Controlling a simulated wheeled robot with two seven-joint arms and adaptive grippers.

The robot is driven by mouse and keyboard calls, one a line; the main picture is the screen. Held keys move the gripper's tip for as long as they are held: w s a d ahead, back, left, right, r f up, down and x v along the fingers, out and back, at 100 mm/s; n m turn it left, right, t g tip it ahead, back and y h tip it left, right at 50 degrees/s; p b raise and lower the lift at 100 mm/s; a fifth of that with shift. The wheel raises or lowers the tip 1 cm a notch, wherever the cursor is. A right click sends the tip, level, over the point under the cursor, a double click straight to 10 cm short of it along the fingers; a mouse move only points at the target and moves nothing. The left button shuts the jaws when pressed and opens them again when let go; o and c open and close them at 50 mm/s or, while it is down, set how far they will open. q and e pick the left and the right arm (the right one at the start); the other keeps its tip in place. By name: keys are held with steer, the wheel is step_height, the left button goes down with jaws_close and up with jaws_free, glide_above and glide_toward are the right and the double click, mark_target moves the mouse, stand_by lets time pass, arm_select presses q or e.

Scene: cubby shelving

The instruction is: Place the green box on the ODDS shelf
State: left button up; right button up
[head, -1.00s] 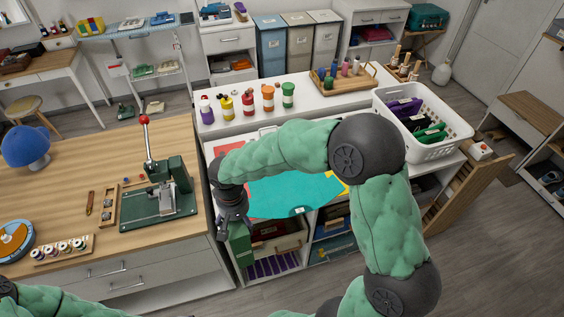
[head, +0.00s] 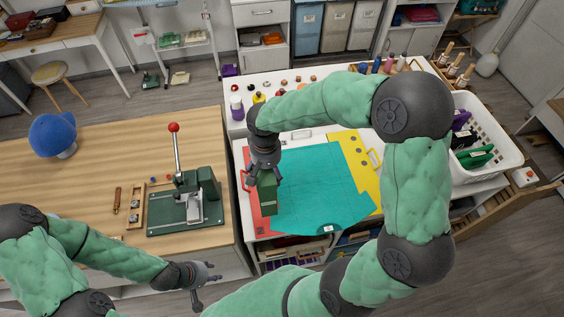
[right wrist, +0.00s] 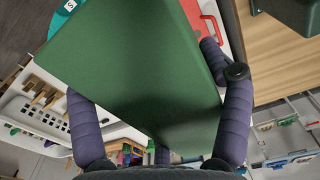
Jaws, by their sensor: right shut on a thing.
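The green box (head: 267,200) is in my right gripper (head: 265,178), which comes down from above in the head view. The box is over the left part of the white counter, in front of the red and teal sheets. In the right wrist view the green box (right wrist: 135,65) fills the middle, with dark padded fingers on both sides of it. My left gripper (head: 208,284) is empty with its fingers apart, near the front of the wooden bench. The cubbies under the counter (head: 290,250) show only in part; I cannot read an ODDS label.
A teal sheet (head: 320,190) and a yellow sheet (head: 357,165) lie on the counter. A white basket (head: 497,130) stands at its right end. A green press (head: 185,205) stands on the wooden bench (head: 90,165). Bottles line the counter's back.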

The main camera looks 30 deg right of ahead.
steer(key=w+d+f+p, duration=0.2)
steer(key=w+d+f, duration=0.1)
steer(key=w+f, duration=0.8)
steer(key=shift+w+d+f, duration=0.15)
steer(key=shift+d+f, duration=0.25)
steer(key=shift+f, duration=0.1)
steer(key=shift+f, duration=0.1)
steer(key=o, duration=1.3)
steer(key=shift+f, duration=0.1)
steer(key=o, duration=0.3)
steer(key=shift+o, duration=0.2)
